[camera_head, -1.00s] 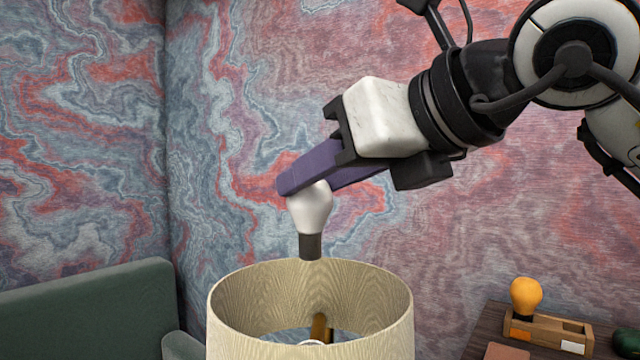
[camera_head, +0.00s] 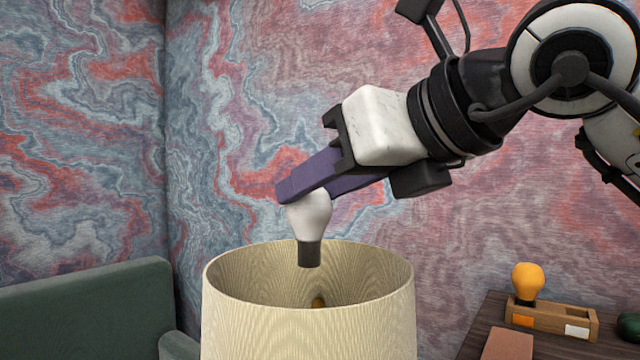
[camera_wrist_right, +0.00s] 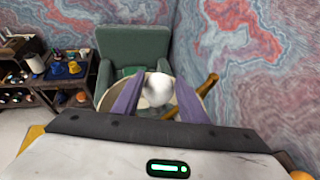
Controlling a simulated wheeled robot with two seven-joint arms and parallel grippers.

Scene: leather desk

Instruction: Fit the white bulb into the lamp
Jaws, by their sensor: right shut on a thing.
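The white bulb (camera_head: 309,217) is held nearly upright, dark base down, in my right gripper (camera_head: 312,192). The purple fingers are shut on its round top. In the right wrist view the bulb (camera_wrist_right: 158,88) sits between the two fingers, over the lamp. The lamp's beige shade (camera_head: 308,334) is open at the top, and the bulb's base hangs at the level of its far rim, inside the opening as seen from the head. A small brown-orange part (camera_head: 318,302) shows inside the shade. The socket is hidden by the shade's near wall. My left gripper is not in view.
An orange bulb (camera_head: 528,281) stands in a wooden holder (camera_head: 553,319) on the dark table at the right, with a dark green object (camera_head: 629,327) beside it. A green armchair (camera_head: 90,310) stands at the left. The wrist view shows a shelf unit (camera_wrist_right: 60,82) with small items.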

